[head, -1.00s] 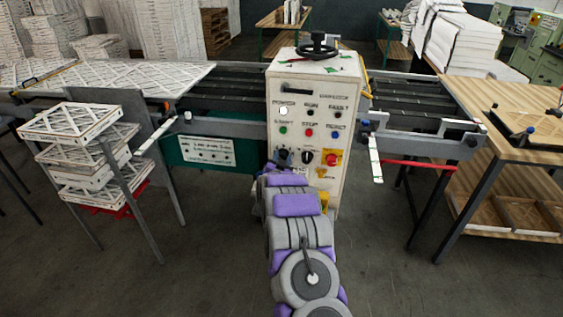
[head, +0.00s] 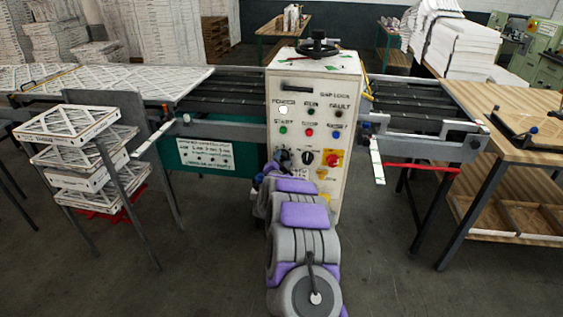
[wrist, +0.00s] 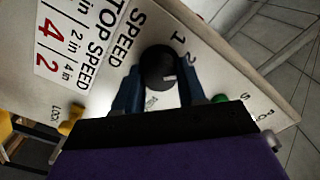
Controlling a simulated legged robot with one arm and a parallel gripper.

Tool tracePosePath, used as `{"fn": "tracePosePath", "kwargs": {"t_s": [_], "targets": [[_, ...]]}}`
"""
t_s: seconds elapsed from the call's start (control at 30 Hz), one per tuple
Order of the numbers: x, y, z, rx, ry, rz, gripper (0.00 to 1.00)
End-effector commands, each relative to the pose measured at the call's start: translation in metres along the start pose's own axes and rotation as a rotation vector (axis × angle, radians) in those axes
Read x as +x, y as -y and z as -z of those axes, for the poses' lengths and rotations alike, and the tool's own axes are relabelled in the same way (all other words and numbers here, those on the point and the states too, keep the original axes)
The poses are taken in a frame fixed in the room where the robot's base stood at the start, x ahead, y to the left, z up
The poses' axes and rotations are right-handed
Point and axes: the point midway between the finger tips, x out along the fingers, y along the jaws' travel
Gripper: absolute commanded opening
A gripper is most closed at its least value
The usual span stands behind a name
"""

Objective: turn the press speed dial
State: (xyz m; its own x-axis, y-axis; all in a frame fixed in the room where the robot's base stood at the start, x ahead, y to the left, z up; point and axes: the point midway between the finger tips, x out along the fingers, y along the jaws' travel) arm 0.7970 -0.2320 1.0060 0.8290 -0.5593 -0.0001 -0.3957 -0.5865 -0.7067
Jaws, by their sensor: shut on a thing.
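The press speed dial is a round black knob (wrist: 158,66) with a small white mark. It sits on the pale panel beside the word SPEED and the numbers 1 and 2. In the wrist view my gripper (wrist: 157,82) has its two blue fingers on either side of the knob, shut on it. In the head view my gripper (head: 281,158) is at the lower left of the white control cabinet (head: 318,215) and largely covers the dial there. Another black knob (head: 307,157) shows just right of it.
A handwheel (head: 318,47) tops the cabinet. Stacked filters (head: 75,122) stand left; a wooden table (head: 500,115) stands right.

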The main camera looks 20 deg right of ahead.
Motion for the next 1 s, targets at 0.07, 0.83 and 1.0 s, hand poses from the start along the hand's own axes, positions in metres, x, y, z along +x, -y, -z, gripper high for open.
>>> {"fn": "tracePosePath", "kwargs": {"t_s": [0.07, 0.83, 1.0], "targets": [[0.000, 0.001, 0.001, 0.001, -0.002, 0.002, 0.10], [-0.002, 0.000, 0.001, 0.000, -0.001, 0.000, 0.65], [-0.016, 0.001, 0.002, 0.000, -0.001, 0.000, 0.65]]}}
